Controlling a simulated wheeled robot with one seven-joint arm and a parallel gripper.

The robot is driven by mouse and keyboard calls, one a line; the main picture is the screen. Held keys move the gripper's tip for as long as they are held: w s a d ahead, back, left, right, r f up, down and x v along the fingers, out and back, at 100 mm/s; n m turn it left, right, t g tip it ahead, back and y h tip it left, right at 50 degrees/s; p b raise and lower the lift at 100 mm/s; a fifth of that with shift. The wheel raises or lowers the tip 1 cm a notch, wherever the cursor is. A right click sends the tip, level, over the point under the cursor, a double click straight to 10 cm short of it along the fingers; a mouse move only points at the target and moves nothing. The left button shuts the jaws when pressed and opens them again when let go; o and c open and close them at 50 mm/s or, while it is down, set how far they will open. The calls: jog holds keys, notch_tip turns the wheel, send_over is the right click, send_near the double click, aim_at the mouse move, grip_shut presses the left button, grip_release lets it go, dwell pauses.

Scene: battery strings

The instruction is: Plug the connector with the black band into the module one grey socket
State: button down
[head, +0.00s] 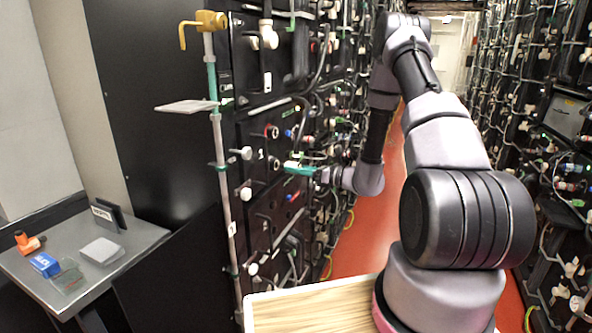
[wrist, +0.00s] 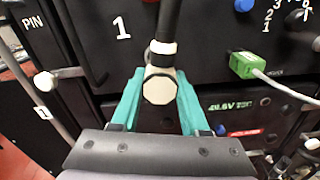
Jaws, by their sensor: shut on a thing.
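My gripper (head: 297,168) reaches in from the right at the front of the module marked 1. In the wrist view its teal fingers (wrist: 160,98) are shut on a cream connector (wrist: 158,86), one finger on each side. A black cable rises from the connector, with a dark band and pale collar at its neck. The module one panel (wrist: 85,18) carries a white "1".
A green plug (wrist: 243,65) with a white cable sits right of the connector. White knobs and a vertical pole (head: 222,180) stand left of the module. A side table (head: 140,240) holds small items. More cabled racks line the right; the red aisle floor (head: 365,240) is clear.

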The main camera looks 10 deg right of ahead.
aim_at(286, 164)
jog(key=shift+x, duration=1.75)
jog(key=shift+c, duration=1.6)
grip_release()
jog(key=shift+a, duration=0.1)
